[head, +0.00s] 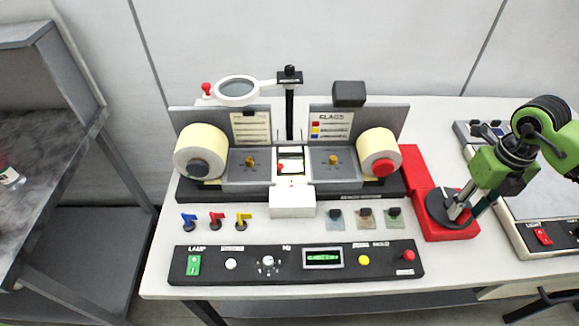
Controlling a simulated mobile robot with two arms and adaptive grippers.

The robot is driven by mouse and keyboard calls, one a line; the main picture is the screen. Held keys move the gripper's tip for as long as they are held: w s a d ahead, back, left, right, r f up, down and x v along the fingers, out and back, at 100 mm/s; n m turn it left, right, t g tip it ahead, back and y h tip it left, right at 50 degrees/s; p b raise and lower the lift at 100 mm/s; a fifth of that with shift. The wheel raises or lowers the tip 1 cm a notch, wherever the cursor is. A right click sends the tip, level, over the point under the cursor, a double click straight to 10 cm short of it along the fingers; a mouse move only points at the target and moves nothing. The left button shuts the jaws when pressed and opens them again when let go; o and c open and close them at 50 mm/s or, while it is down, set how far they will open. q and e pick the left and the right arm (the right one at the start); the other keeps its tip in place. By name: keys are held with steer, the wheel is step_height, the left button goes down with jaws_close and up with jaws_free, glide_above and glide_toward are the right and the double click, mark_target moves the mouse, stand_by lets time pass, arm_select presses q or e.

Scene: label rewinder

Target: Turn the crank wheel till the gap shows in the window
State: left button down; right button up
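The crank wheel (438,203) is a dark disc lying on a red base (424,172) at the right of the rewinder. My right gripper (464,212) reaches in from the right, its fingertips pointing down at the wheel's right edge. The window (291,160) is a small bright opening between the two rolls, with a red mark inside; details are too small to read. A cream label roll (201,143) is on the left and another (379,146) on the right. My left gripper is not in view.
A magnifier (238,90) on a post stands behind the window. Red, blue and yellow flags (216,220) stand in front. A black control panel (300,262) runs along the front edge. A flat device (540,200) is close at the right. A grey shelf is on the left.

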steer(key=shift+r+p, duration=2.1)
steer(key=shift+r, duration=1.45)
